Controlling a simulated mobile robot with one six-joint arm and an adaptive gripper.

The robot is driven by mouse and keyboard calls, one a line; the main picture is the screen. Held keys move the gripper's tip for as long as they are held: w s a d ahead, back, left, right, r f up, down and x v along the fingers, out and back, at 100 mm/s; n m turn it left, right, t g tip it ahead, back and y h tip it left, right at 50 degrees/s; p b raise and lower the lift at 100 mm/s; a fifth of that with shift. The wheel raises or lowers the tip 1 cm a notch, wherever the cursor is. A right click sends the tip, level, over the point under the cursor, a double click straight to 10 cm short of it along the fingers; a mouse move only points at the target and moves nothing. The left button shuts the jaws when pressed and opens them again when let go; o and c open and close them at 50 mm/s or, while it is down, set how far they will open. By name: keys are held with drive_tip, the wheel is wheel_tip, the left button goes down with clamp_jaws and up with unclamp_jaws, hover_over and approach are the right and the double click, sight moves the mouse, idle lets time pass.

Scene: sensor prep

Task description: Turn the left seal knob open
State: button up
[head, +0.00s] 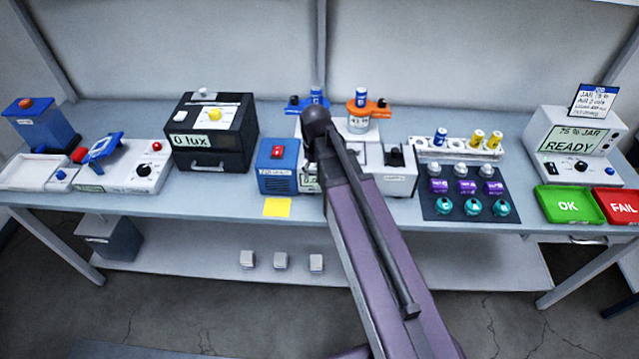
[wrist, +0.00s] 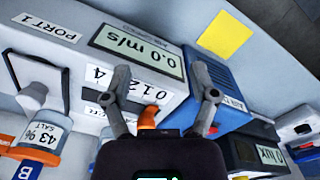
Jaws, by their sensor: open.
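Two seals stand at the back middle of the bench in the head view. The left one is a blue holder (head: 307,105) with a black knob (head: 294,100) at its left end. The right one is an orange holder (head: 369,108) with a black knob (head: 382,102). I cannot read a label on either knob. My gripper (head: 316,122) is in front of the blue holder, over the white meter. In the wrist view my gripper (wrist: 160,98) is open, its fingers on either side of an orange part (wrist: 148,118) near the "0 1 2 4" scale. I cannot tell whether they touch it.
The white meter (wrist: 110,72) reads 0.0 m/s. A vial rack (head: 458,147) is further right. Bench space (head: 250,110) behind the blue box looks free.

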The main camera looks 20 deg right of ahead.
drive_tip(key=shift+s+f+b, duration=0.3)
drive_tip(key=shift+s+f, duration=0.2)
drive_tip(key=shift+s, duration=0.25)
drive_tip(key=s+m, duration=0.2)
drive_tip(key=s, duration=0.6)
drive_tip(key=shift+m, duration=0.3)
